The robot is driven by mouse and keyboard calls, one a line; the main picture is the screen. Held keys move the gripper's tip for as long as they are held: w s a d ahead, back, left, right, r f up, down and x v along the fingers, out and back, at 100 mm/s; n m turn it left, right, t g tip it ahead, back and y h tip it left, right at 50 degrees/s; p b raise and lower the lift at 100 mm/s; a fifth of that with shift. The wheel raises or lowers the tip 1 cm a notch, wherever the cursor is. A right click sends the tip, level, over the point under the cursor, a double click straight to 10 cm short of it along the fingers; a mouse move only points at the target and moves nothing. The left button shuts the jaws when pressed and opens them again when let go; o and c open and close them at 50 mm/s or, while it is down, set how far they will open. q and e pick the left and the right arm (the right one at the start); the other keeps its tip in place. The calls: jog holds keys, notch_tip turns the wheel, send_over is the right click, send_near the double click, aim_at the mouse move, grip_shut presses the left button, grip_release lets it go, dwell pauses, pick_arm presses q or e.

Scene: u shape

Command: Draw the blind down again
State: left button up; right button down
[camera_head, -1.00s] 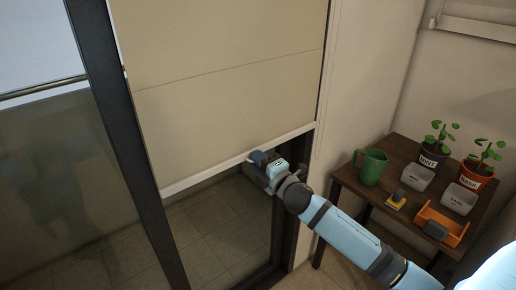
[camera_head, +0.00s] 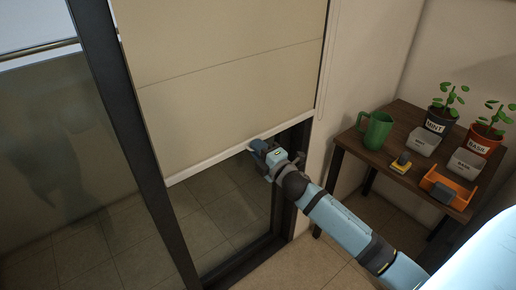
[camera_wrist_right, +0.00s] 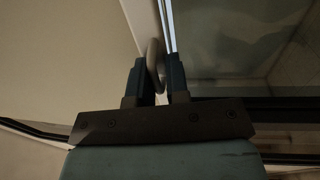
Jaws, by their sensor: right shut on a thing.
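The beige blind (camera_head: 235,90) hangs partly down over the glass door, with a pale bar (camera_head: 225,156) along its bottom edge. Bare glass shows below the bar. My right gripper (camera_head: 258,148) is at this bar, toward its right half. In the right wrist view, my right gripper (camera_wrist_right: 160,75) is shut on a grey ring-like pull (camera_wrist_right: 154,60), with the pale bar just beyond it. The fingers hide part of the pull. My left gripper is not in view.
A dark door post (camera_head: 125,120) stands left of the blind. A thin cord (camera_head: 324,70) hangs beside it.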

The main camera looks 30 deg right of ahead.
jog(key=c, duration=1.3)
grip_release()
jog(key=shift+s, duration=0.15)
jog(key=s+d+f, duration=0.1)
jog(key=s, duration=1.2)
jog(key=shift+s+f, duration=0.2)
jog(key=shift+f, duration=0.15)
jog(key=s+a+f+m+g+y, duration=0.1)
jog(key=s+a+f+m+g, duration=0.3)
jog(key=s+a+f+m, duration=0.4)
jog(key=s+a+f+m+g+y, duration=0.1)
jog(key=s+a+f+m+g, duration=0.35)
jog(key=a+f+m, duration=0.5)
pick_arm(q)
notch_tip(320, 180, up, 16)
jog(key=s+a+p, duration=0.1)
jog(key=p, duration=2.1)
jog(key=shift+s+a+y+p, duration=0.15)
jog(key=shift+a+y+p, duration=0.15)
pick_arm(e)
notch_tip(320, 180, up, 18)
jog(key=s+n, duration=0.1)
jog(key=s, duration=0.1)
jog(key=shift+a+f+n, duration=0.15)
jog(key=shift+n, duration=0.2)
